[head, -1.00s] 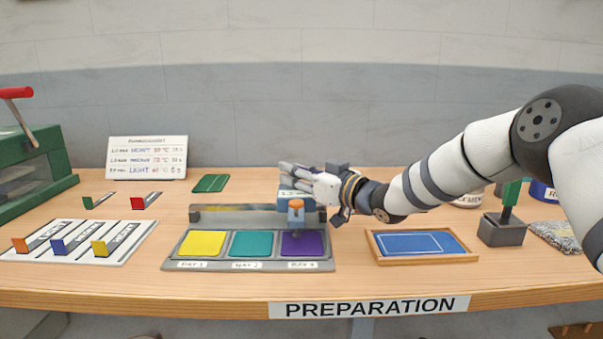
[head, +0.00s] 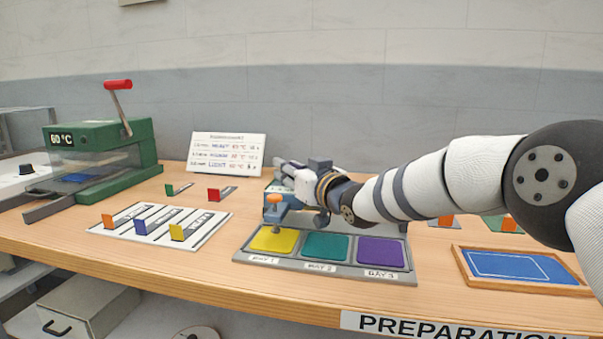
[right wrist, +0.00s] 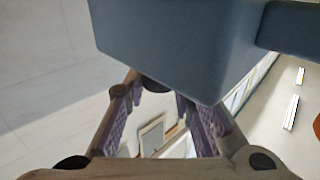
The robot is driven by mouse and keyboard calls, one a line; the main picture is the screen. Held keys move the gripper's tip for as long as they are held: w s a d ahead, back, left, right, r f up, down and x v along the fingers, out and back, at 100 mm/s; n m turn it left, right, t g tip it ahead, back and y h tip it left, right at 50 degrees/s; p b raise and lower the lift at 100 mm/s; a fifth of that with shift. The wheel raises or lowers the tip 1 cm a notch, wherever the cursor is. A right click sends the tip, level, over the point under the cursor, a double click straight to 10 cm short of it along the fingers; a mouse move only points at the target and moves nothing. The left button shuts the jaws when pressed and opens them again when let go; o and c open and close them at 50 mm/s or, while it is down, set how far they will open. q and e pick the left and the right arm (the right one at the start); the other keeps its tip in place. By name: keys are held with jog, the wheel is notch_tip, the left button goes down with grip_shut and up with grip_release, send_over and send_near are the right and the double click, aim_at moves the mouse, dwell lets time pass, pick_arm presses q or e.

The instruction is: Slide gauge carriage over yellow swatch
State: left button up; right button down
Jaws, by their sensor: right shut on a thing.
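The gauge carriage (head: 272,216) is a blue block with an orange knob, on a rail behind a grey swatch tray (head: 311,265). It stands at the left end, at the yellow swatch (head: 272,240), and its front part reaches over that swatch's back edge. The teal swatch (head: 326,247) and the purple swatch (head: 380,252) are uncovered. My right gripper (head: 287,173) is shut on the carriage from behind and above; its fingertips are partly hidden. In the right wrist view the carriage's blue body (right wrist: 180,45) fills the top between the fingers. My left gripper is out of view.
A white card with orange, blue and yellow tabs (head: 160,226) lies left of the tray. A green press (head: 100,150) stands further left. A wooden-framed blue board (head: 520,268) lies to the right. A white sign (head: 226,153) stands behind.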

jog(key=shift+a, duration=0.2)
jog(key=c, duration=1.7)
grip_release()
jog(key=o, duration=0.3)
jog(key=shift+w+a, duration=0.1)
jog(key=shift+a, duration=0.1)
jog(key=shift+d, duration=0.15)
jog(key=shift+s+d, duration=0.1)
jog(key=shift+s, duration=0.1)
jog(key=v, duration=1.1)
jog(key=shift+s, duration=0.3)
jog(key=shift+d, duration=0.1)
